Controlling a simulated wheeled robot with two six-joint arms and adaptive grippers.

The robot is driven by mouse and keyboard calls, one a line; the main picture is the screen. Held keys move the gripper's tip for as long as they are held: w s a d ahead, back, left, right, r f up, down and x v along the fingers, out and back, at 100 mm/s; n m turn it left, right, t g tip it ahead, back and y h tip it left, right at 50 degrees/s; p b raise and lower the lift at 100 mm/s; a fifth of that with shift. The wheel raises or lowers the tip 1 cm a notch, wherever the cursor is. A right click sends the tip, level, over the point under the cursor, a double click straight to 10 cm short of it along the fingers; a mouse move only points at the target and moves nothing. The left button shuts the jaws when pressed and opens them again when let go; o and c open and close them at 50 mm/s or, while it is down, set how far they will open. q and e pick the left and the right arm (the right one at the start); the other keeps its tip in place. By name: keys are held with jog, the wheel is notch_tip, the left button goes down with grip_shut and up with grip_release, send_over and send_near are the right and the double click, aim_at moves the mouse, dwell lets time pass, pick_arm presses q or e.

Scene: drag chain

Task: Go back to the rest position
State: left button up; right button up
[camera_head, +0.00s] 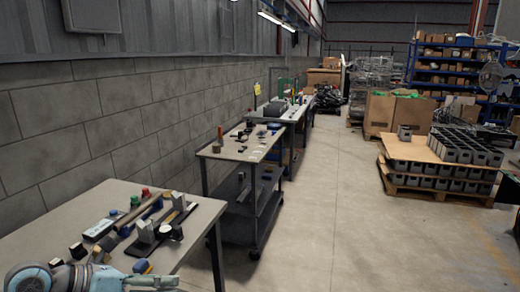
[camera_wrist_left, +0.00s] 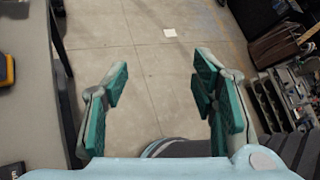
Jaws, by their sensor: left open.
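My left gripper (camera_wrist_left: 160,82) is open in the left wrist view, with teal pads on both fingers. Nothing is between the fingers; bare concrete floor shows through the gap. In the head view my left arm comes in at the bottom left corner, at the front edge of the grey worktable (camera_head: 105,192), and is partly cut off by the frame. My right gripper is in neither view.
A trolley (camera_head: 240,150) stands beyond. Pallets with dark crates (camera_head: 445,183) stand right. The floor (camera_head: 330,215) between is clear.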

pick_arm(q)
jog(key=s+d+r+n+t+h, duration=0.2)
jog(key=d+r+n+t+h, duration=0.5)
jog(key=r, duration=0.4)
jog(key=a+f+n+t+y, duration=0.2)
jog(key=a+n+t+y, duration=0.2)
jog(key=a+n+y, duration=0.45)
jog(key=a+f+n+t+y, duration=0.4)
jog(key=n+y, duration=0.5)
jog(key=n, duration=0.5)
jog(key=s+a+f+n+g+y, duration=0.2)
jog(key=a+f+n+g+y, duration=0.1)
jog(key=a+f+n+g, duration=0.25)
jog(key=s+d+f+n+g, duration=0.2)
jog(key=s+f+n+g, duration=0.35)
jog(key=f, duration=0.75)
jog(key=s+d+f+g+h, duration=0.2)
jog(key=s+d+f+g, duration=0.25)
jog(key=s, duration=0.45)
jog(key=s+d+f+g+h, duration=0.2)
jog(key=s+d+f+g, duration=0.1)
jog(key=s+f, duration=0.4)
notch_tip(320, 180, down, 16)
jog(key=s+a+g, duration=0.1)
jog(key=a, duration=0.2)
jog(key=s+f+g, duration=0.1)
jog(key=s+f, duration=1.4)
